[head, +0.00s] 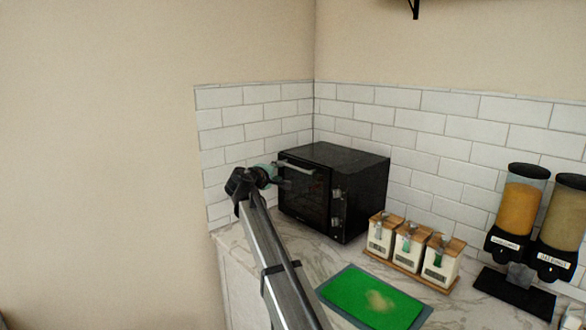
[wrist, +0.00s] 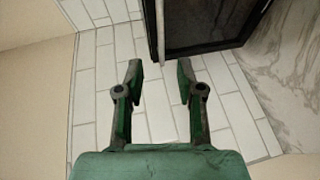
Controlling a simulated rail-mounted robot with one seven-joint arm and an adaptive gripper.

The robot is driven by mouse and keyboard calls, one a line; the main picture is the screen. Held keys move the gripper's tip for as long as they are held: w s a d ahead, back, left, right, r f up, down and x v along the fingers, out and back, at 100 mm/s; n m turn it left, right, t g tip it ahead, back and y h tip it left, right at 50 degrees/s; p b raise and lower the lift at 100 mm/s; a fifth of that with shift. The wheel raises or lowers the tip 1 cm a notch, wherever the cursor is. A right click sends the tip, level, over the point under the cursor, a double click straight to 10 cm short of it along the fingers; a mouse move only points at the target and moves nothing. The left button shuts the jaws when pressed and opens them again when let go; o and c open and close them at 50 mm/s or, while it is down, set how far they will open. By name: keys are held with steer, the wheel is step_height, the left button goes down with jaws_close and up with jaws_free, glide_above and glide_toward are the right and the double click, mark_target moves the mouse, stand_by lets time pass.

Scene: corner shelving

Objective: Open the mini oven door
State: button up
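The black mini oven (head: 360,185) stands on the counter in the corner, its front turned to the lower left. Its door (head: 305,192) looks shut, with a pale bar handle (head: 297,167) along the top. My gripper (head: 278,176) is beside the left end of the handle, partly hidden by my own arm. In the wrist view, my gripper (wrist: 160,78) is open, with tiled wall showing between its two fingers. The dark oven door (wrist: 210,25) and the light handle bar (wrist: 159,35) lie just beyond the fingertips. No contact can be made out.
Three canisters on a wooden tray (head: 440,281) stand right of the oven. A green board (head: 370,297) lies on the marble counter in front. Food dispensers (head: 520,210) are at the far right. White tiled walls (head: 245,125) close in the corner behind and left.

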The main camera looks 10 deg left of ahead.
mark_target(293, 167)
steer(key=p+x, duration=0.3)
steer(key=x, duration=1.1)
steer(key=shift+f, duration=0.2)
jaws_close()
